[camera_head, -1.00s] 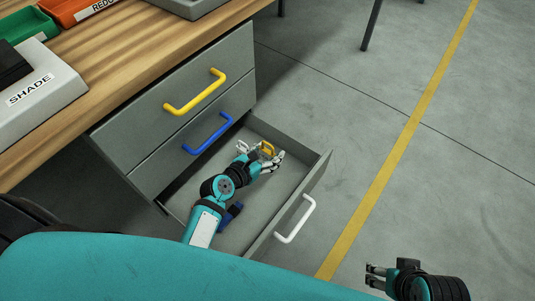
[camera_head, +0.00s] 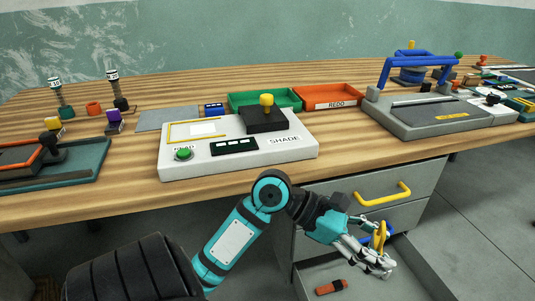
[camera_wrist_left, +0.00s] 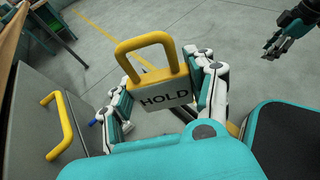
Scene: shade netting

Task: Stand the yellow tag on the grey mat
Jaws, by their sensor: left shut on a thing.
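The yellow tag (camera_head: 380,238) is in my left gripper (camera_head: 378,262), above the open bottom drawer. In the left wrist view the tag (camera_wrist_left: 160,92) has a yellow loop handle and a grey face reading HOLD. The fingers of my left gripper (camera_wrist_left: 165,100) are shut on it from both sides. The grey mat (camera_head: 167,119) lies flat on the table, behind and left of the white SHADE device; its visible surface is bare. My right gripper (camera_wrist_left: 277,48) shows small at the upper right of the left wrist view, its fingers apart and empty.
The white SHADE device (camera_head: 237,163) stands near the table's front edge. Green (camera_head: 262,100) and orange (camera_head: 330,97) trays stand behind it. A dark teal tray (camera_head: 85,175) is at the left. An orange-and-black item (camera_head: 331,287) lies in the open drawer (camera_head: 310,272).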

